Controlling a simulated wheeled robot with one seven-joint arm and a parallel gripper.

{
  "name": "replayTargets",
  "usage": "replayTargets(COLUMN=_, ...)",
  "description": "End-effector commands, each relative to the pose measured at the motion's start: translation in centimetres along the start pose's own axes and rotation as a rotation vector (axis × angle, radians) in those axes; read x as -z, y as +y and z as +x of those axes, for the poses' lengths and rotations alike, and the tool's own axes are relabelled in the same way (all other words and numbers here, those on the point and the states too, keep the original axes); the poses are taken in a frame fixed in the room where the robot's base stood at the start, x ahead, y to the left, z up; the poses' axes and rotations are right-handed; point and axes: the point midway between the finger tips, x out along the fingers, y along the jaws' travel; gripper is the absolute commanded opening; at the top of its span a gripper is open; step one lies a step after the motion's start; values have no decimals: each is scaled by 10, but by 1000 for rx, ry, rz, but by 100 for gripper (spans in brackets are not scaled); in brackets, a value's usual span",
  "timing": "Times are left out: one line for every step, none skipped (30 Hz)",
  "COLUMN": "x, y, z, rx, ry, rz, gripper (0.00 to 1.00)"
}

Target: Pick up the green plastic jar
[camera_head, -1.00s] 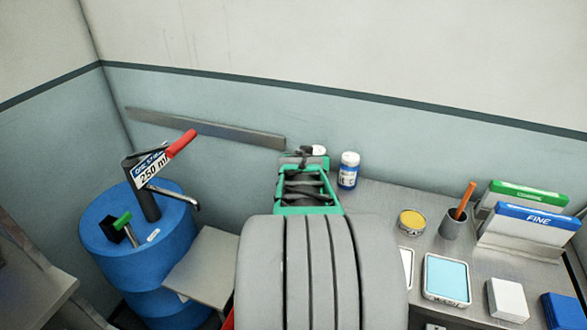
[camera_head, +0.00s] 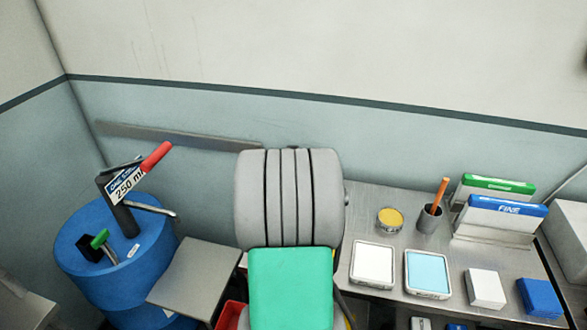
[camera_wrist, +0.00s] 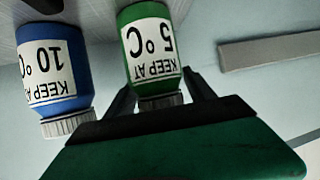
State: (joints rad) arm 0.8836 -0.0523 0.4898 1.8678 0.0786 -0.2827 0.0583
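In the wrist view a green plastic jar (camera_wrist: 153,50) with a "KEEP AT 5°C" label appears upside down, its pale cap toward my gripper (camera_wrist: 158,82). The two dark fingers lie one on each side of the jar's cap end. Their tips are close to its sides, but I cannot tell whether they press on it. The far end of the jar is at the picture's top edge, so I cannot tell whether it rests on anything. In the head view my arm hides the jar and the fingers.
A blue jar (camera_wrist: 53,75) labelled 10°C stands close beside the green jar in the wrist view. A grey wall rail (camera_wrist: 270,48) shows too. In the head view, a yellow-topped tin (camera_head: 390,218), a pen cup (camera_head: 429,219) and trays lie right on the metal bench (camera_head: 360,200). A blue drum (camera_head: 120,250) stands left.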

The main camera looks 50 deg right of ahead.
Motion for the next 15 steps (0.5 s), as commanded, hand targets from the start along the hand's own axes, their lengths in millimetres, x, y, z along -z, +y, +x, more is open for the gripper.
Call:
replayTargets(x=0, y=0, z=0, rx=0, ry=0, rz=0, gripper=58)
replayTargets(x=0, y=0, z=0, rx=0, ry=0, rz=0, gripper=55)
replayTargets(x=0, y=0, z=0, rx=0, ry=0, rz=0, gripper=52)
replayTargets(x=0, y=0, z=0, rx=0, ry=0, rz=0, gripper=50)
replayTargets(x=0, y=0, z=0, rx=0, ry=0, rz=0, gripper=47)
replayTargets(x=0, y=0, z=0, rx=0, ry=0, rz=0, gripper=44)
replayTargets(x=0, y=0, z=0, rx=-1, ry=0, rz=0, gripper=42)
replayTargets(x=0, y=0, z=0, rx=-1, ry=0, rz=0, gripper=39)
replayTargets(x=0, y=0, z=0, rx=-1, ry=0, rz=0, gripper=36)
replayTargets(x=0, y=0, z=0, rx=-1, ry=0, rz=0, gripper=33)
replayTargets(x=0, y=0, z=0, rx=-1, ry=-1, rz=0, gripper=31)
replayTargets(x=0, y=0, z=0, rx=-1, ry=-1, rz=0, gripper=28)
replayTargets(x=0, y=0, z=0, rx=-1, ry=-1, rz=0, gripper=25)
replayTargets(x=0, y=0, z=0, rx=-1, ry=-1, rz=0, gripper=23)
replayTargets(x=0, y=0, z=0, rx=-1, ry=-1, rz=0, gripper=19)
